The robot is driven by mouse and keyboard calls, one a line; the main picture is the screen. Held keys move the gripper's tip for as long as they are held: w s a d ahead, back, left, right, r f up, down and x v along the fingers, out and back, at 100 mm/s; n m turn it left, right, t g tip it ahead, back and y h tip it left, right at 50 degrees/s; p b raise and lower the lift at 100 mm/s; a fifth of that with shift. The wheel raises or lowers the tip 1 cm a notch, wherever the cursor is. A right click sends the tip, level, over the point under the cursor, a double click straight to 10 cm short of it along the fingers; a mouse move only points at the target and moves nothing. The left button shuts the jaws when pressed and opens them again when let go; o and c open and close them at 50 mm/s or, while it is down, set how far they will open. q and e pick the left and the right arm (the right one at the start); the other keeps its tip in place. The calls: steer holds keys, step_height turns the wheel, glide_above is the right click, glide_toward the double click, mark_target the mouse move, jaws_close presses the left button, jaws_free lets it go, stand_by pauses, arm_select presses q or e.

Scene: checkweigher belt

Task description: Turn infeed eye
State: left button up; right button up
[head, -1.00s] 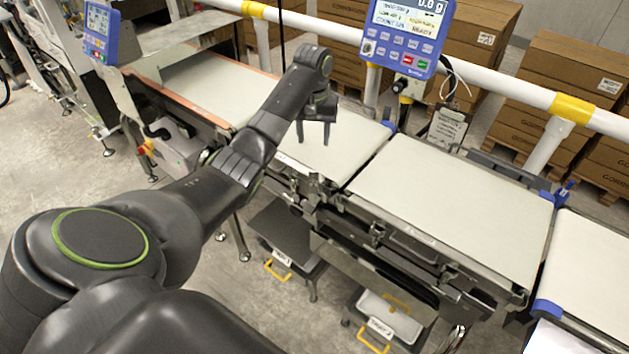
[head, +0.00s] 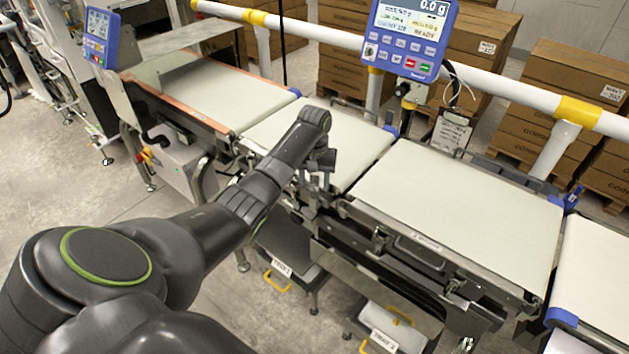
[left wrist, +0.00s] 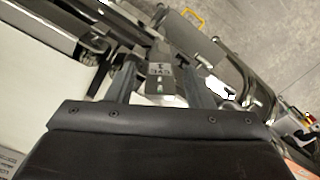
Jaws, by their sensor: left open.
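The infeed eye is a small dark block with a pale label reading "EYE" (left wrist: 161,72) in the left wrist view. It sits between the two fingers of my left gripper (left wrist: 160,88), which is open, with a finger on either side. I cannot tell whether the fingers touch it. In the head view my left gripper (head: 317,183) points down at the front edge of the infeed belt (head: 350,158). The eye is not clearly seen there, hidden by the gripper and frame. My right gripper is not in view.
The weigh belt (head: 455,215) lies right of the gripper. A blue display (head: 408,38) stands behind on a white rail (head: 490,80). Metal frame parts crowd around the gripper. Trays with yellow handles (head: 398,325) sit below the belts.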

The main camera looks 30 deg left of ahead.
arm_select(q)
steer(key=shift+f, duration=0.2)
steer(key=c, duration=1)
steer(key=shift+a+r+m+p, duration=0.15)
steer(key=shift+r+m+p, duration=0.1)
steer(key=shift+m+p, duration=1.05)
steer(key=shift+a+f+m+p, duration=0.1)
steer(key=shift+a+m+p, duration=0.05)
steer(key=shift+m+p, duration=0.8)
steer(key=shift+m, duration=0.55)
